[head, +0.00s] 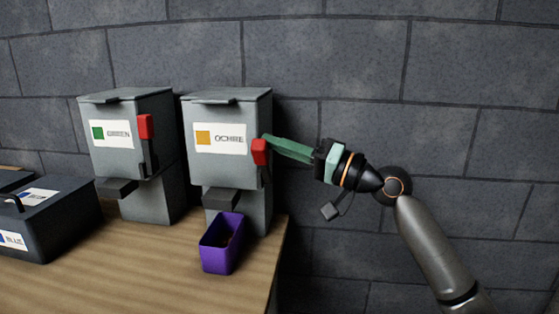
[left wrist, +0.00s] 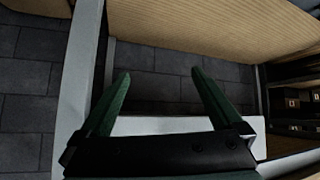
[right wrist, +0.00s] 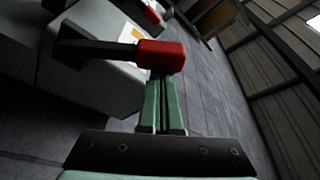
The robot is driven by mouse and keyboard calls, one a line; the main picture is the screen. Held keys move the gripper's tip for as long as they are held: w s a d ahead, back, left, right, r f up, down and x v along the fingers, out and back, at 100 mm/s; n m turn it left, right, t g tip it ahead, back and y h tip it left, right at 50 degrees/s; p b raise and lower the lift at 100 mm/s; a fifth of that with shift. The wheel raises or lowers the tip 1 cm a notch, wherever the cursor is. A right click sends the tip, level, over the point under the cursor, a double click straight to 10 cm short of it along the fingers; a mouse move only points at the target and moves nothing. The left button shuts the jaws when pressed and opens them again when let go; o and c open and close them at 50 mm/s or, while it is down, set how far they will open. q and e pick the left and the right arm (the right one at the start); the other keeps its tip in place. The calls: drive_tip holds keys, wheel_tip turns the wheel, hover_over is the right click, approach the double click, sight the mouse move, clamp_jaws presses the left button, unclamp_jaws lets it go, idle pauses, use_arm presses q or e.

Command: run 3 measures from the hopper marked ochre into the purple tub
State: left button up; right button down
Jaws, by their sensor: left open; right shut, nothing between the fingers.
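The grey hopper marked OCHRE (head: 222,111) stands on the wooden bench against the wall. Its red lever handle (head: 260,151) is on its right side and shows large in the right wrist view (right wrist: 162,55). The purple tub (head: 222,248) stands upright under the ochre hopper's spout (head: 217,199), with a little brownish material inside. My right gripper (head: 266,141) is shut and empty, its fingertips at the red handle; in the right wrist view the tips reach the handle's underside, partly hidden by it. My left gripper (left wrist: 160,82) is open and empty, away from the hoppers.
A grey hopper marked GREEN (head: 128,112) with a red handle (head: 145,127) stands left of the ochre one. A dark bin marked BLUE (head: 62,222) sits at the far left. The bench's (head: 150,270) right edge lies just beyond the ochre hopper.

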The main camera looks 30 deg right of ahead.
sight(262, 158)
drive_tip(key=s+f+n+b, duration=0.1)
drive_tip(key=a+n+y+b, duration=0.1)
drive_tip(key=n+b, duration=0.1)
drive_tip(key=shift+s+a+f, duration=0.15)
drive_tip(key=shift+s+f, duration=0.2)
drive_tip(key=shift+s+a+f+b, duration=0.2)
drive_tip(key=shift+s+a+b, duration=0.1)
drive_tip(key=shift+b, duration=0.2)
use_arm(q)
drive_tip(key=f, duration=0.4)
drive_tip(key=shift+s+a, duration=0.25)
drive_tip(key=shift+a, duration=0.15)
use_arm(e)
drive_tip(key=shift+f, duration=0.15)
use_arm(q)
drive_tip(key=shift+r, duration=0.1)
